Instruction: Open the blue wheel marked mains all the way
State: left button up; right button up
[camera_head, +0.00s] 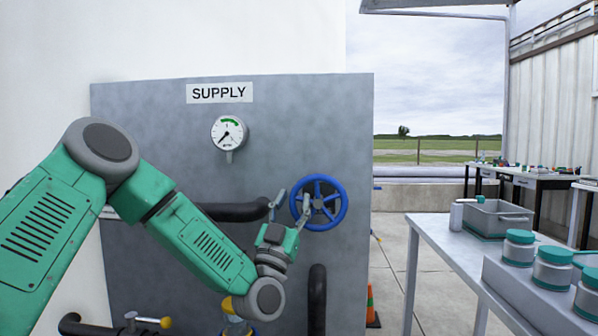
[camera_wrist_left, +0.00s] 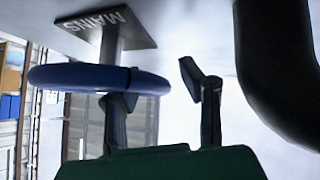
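The blue wheel (camera_head: 341,205) is on the grey panel, right of centre in the head view. In the left wrist view its rim (camera_wrist_left: 70,77) shows edge-on, below a plate marked MAINS (camera_wrist_left: 140,28). My left gripper (camera_head: 292,203) is at the wheel's left side with its fingers apart. One finger overlaps the wheel and the other is outside the rim, so they straddle the rim's left part. In the left wrist view the gripper (camera_wrist_left: 158,95) shows a gap between the rim and the outer finger. I cannot tell whether the inner finger touches the wheel. My right gripper is not in view.
The panel (camera_head: 150,130) carries a SUPPLY sign (camera_head: 219,93) and a gauge (camera_head: 228,133), its needle pointing lower left, away from the green band. A dark pipe (camera_head: 235,212) runs close left of the gripper. A table (camera_head: 432,232) with a bin and jars stands right.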

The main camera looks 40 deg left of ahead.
aim_at(294, 193)
pick_arm(q)
jog(key=r+m+h+p, duration=0.1)
jog(key=m+h+p, duration=0.1)
jog(key=m, duration=0.1)
jog(key=r+m+g+h+p, duration=0.1)
jog(key=m+h+p, duration=0.2)
jog(key=r+m+h+p, duration=0.1)
jog(key=m+h+p, duration=0.2)
jog(key=shift+w+d+m+g, duration=0.2)
jog(key=shift+d+m+g, duration=0.1)
jog(key=shift+m+g, duration=0.1)
jog(key=shift+w+d+f+m+g+h+p, duration=0.15)
jog(key=shift+m+g+h+p, duration=0.25)
jog(key=shift+m+h+p, duration=0.25)
